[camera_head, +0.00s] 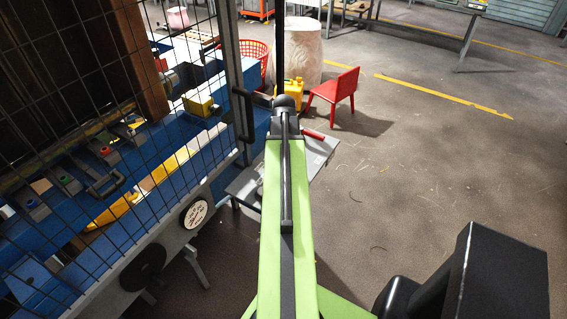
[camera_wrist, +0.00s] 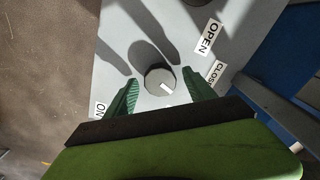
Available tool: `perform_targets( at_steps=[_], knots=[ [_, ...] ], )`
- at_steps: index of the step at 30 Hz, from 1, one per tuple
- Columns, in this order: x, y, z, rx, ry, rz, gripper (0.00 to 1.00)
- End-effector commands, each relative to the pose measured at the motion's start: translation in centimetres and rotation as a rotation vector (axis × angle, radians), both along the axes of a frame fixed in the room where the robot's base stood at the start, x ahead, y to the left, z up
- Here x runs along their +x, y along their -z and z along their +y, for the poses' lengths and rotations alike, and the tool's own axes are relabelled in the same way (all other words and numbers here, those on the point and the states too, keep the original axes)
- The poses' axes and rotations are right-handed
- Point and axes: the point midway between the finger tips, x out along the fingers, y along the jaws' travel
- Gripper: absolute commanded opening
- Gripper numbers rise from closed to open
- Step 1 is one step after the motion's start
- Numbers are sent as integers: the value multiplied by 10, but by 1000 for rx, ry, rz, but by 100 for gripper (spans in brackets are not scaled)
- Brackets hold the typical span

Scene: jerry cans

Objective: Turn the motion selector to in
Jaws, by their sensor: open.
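A round dark grey knob (camera_wrist: 155,78) with a white pointer mark sits on a light grey panel (camera_wrist: 110,42) in the wrist view. The mark is on the knob's lower right side. My gripper (camera_wrist: 159,76) is open, with one green finger on each side of the knob in the picture and gaps to both. I cannot tell how far the fingertips are above the panel. A partly covered label (camera_wrist: 99,109), seemingly ON, is beside the left finger.
A wire mesh fence (camera_head: 110,110) and a blue machine bed (camera_head: 75,200) stand on the left. A red chair (camera_head: 334,95) and a yellow jerry can (camera_head: 290,97) stand ahead.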

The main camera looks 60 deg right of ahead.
Motion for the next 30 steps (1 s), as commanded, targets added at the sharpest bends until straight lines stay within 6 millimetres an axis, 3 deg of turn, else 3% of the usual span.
perform_targets(
  at_steps=[5, 11, 30],
  knots=[
    [0, -3, 0, 0, 0, 0, 63],
    [0, -28, 0, 0, 0, 0, 63],
    [0, -165, 0, 0, 0, 0, 63]
  ],
)
